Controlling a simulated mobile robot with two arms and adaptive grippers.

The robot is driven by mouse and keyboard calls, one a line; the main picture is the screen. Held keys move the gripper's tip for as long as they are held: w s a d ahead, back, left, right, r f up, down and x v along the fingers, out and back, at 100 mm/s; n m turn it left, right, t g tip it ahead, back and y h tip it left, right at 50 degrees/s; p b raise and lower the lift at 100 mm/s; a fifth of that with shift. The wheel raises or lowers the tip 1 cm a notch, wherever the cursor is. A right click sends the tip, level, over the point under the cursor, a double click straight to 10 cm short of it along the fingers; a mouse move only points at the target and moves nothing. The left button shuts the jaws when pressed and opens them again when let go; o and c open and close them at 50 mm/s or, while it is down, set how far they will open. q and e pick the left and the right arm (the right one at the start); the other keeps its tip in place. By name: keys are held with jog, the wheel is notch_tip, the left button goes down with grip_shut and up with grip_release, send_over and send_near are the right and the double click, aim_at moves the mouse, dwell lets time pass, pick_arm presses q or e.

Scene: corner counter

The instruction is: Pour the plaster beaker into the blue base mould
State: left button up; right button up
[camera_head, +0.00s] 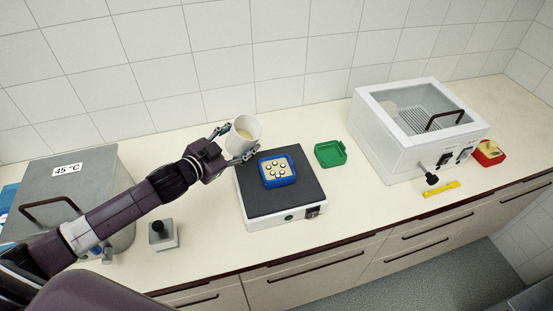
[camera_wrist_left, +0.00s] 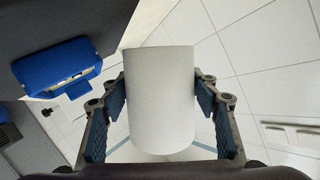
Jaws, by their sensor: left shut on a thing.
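The white plaster beaker (camera_head: 246,127) is in the head view, above the back left of a black-topped unit, with cream-coloured content showing inside its mouth. My left gripper (camera_head: 237,143) is shut on the beaker, one finger on each side. In the left wrist view the beaker (camera_wrist_left: 160,105) fills the space between the fingers. The blue base mould (camera_head: 281,185) sits on the black top, to the right of and below the beaker in the picture. It holds a beige fill with several pale round spots. It also shows in the left wrist view (camera_wrist_left: 58,68). My right gripper is not in view.
The black-topped white unit (camera_head: 270,217) has a switch in front. A green mould (camera_head: 330,154) lies to its right. Farther right are a white glass-lidded box (camera_head: 388,146), a yellow tool (camera_head: 441,189) and a red mould (camera_head: 489,158). A grey 45 °C box (camera_head: 95,176) and a small knobbed block (camera_head: 164,240) stand left.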

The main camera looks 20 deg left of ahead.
aim_at(237, 147)
pick_arm(q)
jog(key=shift+a+f+n, duration=0.3)
jog(key=shift+f+n, duration=0.2)
jog(key=shift+f, duration=0.4)
jog(key=shift+w+a+n, duration=0.15)
jog(key=shift+a+n, duration=0.1)
jog(key=shift+n, duration=0.05)
jog(key=shift+w+a+f+n+h, duration=0.15)
jog(key=shift+a+n+h, duration=0.15)
jog(key=shift+n+h, duration=0.15)
jog(key=shift+a+f+n+h+b, duration=0.15)
jog(key=shift+f+n+h+b, duration=0.1)
jog(key=shift+f+b, duration=0.35)
jog(key=shift+a+f+n+b, duration=0.15)
jog(key=shift+f+n+b, duration=0.35)
jog(key=shift+n, duration=0.1)
